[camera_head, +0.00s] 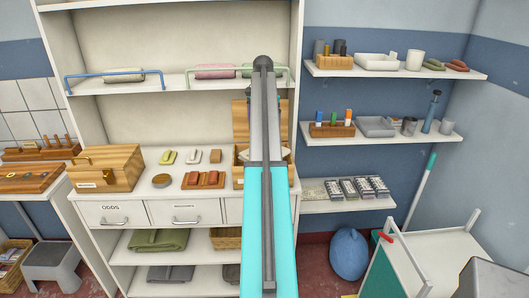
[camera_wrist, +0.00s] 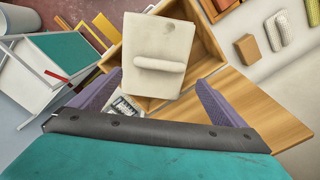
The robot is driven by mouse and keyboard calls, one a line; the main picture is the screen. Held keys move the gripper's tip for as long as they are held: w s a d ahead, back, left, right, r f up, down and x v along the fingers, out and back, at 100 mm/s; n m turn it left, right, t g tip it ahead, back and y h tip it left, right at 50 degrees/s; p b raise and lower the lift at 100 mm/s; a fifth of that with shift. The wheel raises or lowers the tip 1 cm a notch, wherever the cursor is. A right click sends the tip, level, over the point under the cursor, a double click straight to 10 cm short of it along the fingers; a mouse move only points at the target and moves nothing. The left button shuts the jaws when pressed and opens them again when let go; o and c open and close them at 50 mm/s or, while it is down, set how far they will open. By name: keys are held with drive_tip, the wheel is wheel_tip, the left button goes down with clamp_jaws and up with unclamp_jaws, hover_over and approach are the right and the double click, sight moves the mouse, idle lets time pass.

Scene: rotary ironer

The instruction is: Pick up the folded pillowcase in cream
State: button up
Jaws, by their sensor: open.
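A cream folded cloth with a raised roll across its middle, which looks like the folded pillowcase (camera_wrist: 160,35), lies in an open wooden box (camera_wrist: 209,47) in the wrist view. In the head view, a pale corner of it (camera_head: 286,152) shows in the box beside my arm. My gripper (camera_wrist: 160,78) is open, its two purple fingers on either side of the cloth's near end and apart from it. Nothing is held. In the head view my arm hides the gripper and most of the box.
The box's raised lid (camera_head: 240,117) stands behind my arm. A closed wooden box (camera_head: 105,167), a reddish wooden tray (camera_head: 204,180) and small blocks share the counter. Wall shelves (camera_head: 360,139) with several items are at right, above a white trolley (camera_head: 450,255).

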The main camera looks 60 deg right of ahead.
drive_tip(key=shift+f, duration=0.55)
drive_tip(key=shift+f, duration=0.1)
drive_tip(key=shift+a+f+p, duration=0.25)
drive_tip(key=shift+f+p, duration=0.5)
drive_tip(key=shift+f, duration=0.15)
drive_tip(key=shift+f+p, duration=0.45)
drive_tip(key=shift+f, duration=1.15)
drive_tip(key=shift+w, duration=0.1)
drive_tip(key=c, duration=1.3)
drive_tip(key=shift+r, duration=0.15)
